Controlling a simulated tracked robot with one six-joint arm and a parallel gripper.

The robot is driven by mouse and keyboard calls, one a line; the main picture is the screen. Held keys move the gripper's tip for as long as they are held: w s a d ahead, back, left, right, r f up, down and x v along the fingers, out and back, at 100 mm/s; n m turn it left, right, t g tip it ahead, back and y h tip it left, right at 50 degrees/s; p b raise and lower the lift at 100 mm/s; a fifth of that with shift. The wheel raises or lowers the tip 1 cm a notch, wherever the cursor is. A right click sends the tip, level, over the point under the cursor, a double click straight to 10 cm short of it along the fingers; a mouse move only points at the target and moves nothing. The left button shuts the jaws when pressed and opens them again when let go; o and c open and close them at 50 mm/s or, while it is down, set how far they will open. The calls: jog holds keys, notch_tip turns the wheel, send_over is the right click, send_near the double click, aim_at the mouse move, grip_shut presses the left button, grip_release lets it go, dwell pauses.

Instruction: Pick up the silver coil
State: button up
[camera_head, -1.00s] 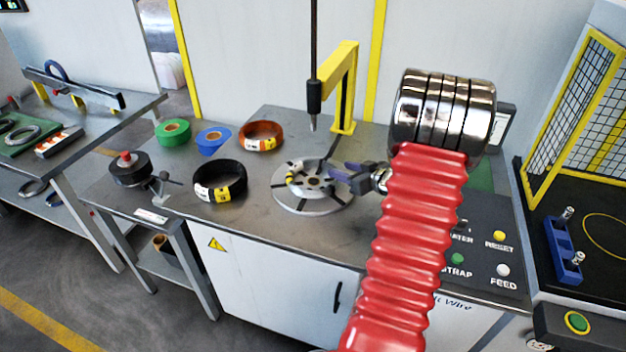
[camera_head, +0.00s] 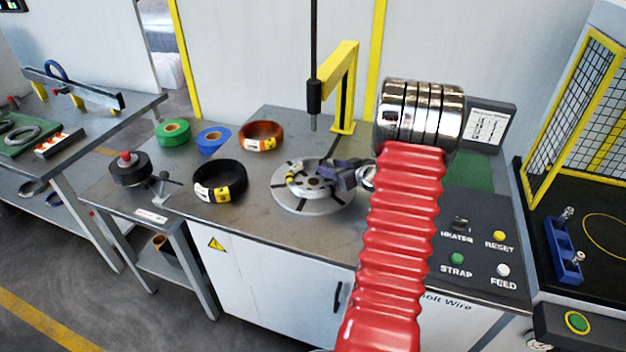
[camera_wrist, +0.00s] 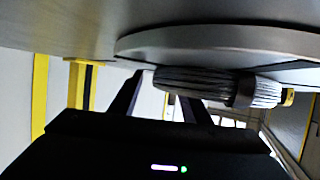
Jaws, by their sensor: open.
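The silver coil (camera_head: 296,184) lies flat on the round grey turntable (camera_head: 287,201) on the bench, with yellow-marked bands on it. My gripper (camera_head: 333,172) is at its right side, low over the turntable, and covers part of the coil. In the wrist view the coil (camera_wrist: 205,81) shows as a ribbed grey band with a label, close to the turntable (camera_wrist: 220,42). My open fingers (camera_wrist: 158,98) reach toward the coil; one tip overlaps it in the picture. I cannot tell whether they touch it or straddle its ring.
A black coil (camera_head: 220,188), an orange-brown coil (camera_head: 261,136), a blue roll (camera_head: 212,141) and a green roll (camera_head: 173,132) sit left of the turntable. A yellow post (camera_head: 344,90) with a hanging black rod (camera_head: 314,97) stands behind it. A button panel (camera_head: 478,250) is at the right.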

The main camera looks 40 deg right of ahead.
dwell(0.5)
grip_shut()
dwell(0.3)
dwell(0.3)
